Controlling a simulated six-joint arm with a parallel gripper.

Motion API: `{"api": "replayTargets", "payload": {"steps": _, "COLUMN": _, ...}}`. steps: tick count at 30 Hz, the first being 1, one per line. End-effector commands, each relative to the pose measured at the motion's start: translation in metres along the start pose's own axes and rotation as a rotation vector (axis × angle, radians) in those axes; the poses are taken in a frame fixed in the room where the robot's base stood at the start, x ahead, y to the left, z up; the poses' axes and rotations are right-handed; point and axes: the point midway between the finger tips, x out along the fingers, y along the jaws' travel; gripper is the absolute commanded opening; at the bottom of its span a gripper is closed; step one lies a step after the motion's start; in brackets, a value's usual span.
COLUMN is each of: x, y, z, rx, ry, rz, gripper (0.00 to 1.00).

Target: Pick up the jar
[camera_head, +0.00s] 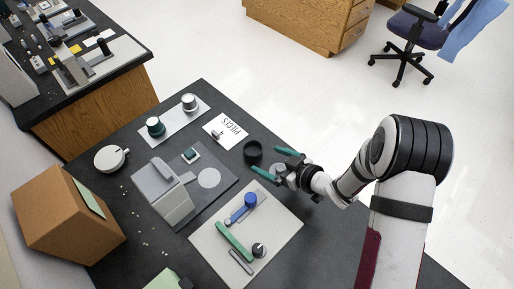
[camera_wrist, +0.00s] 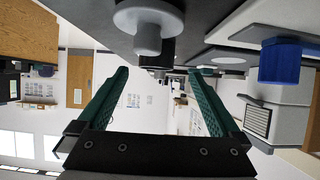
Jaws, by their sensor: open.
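A small grey round piece (camera_head: 278,169), which looks like the jar, stands on the dark table by my gripper (camera_head: 265,160). In the wrist view, which is upside down, it shows as a pale grey body with a wide rim (camera_wrist: 150,18) at the top edge, partly cut off. My gripper is open, with its two green fingers apart and nothing held between them (camera_wrist: 159,72). In the head view the fingers lie around or above the grey piece and partly hide it; I cannot tell their height over it.
A black round cup (camera_head: 252,153) stands just beyond the fingertips. A pale board (camera_head: 270,235) with a blue knob (camera_head: 250,199) and green bar lies to the front left. Two lidded containers (camera_head: 155,127) (camera_head: 189,102) stand on a white strip behind. A "PIECES" card (camera_head: 222,130) lies nearby.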

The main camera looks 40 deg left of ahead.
Motion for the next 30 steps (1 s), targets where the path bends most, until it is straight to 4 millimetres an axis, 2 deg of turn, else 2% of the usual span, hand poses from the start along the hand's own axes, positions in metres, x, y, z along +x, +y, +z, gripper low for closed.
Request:
{"api": "replayTargets", "payload": {"steps": 3, "x": 0.024, "y": 0.000, "z": 0.000, "rx": -0.001, "ry": -0.001, "rz": -0.001, "gripper": 1.00}}
{"api": "replayTargets", "payload": {"steps": 7, "x": 0.039, "y": 0.001, "z": -0.001, "rx": 0.001, "ry": -0.001, "rz": 0.001, "gripper": 1.00}}
{"api": "replayTargets", "payload": {"steps": 13, "x": 0.078, "y": 0.005, "z": -0.006, "rx": 0.000, "ry": -0.001, "rz": 0.001, "gripper": 1.00}}
{"api": "replayTargets", "payload": {"steps": 16, "x": 0.085, "y": 0.006, "z": -0.005, "rx": 0.002, "ry": -0.002, "rz": 0.004, "gripper": 1.00}}
{"api": "replayTargets", "payload": {"steps": 21, "x": 0.085, "y": 0.006, "z": -0.006, "rx": 0.002, "ry": -0.002, "rz": 0.005, "gripper": 1.00}}
{"api": "replayTargets", "payload": {"steps": 23, "x": 0.085, "y": 0.006, "z": -0.006, "rx": 0.001, "ry": -0.002, "rz": 0.005, "gripper": 0.91}}
{"api": "replayTargets", "payload": {"steps": 30, "x": 0.085, "y": 0.006, "z": -0.006, "rx": 0.001, "ry": -0.002, "rz": 0.005, "gripper": 0.48}}
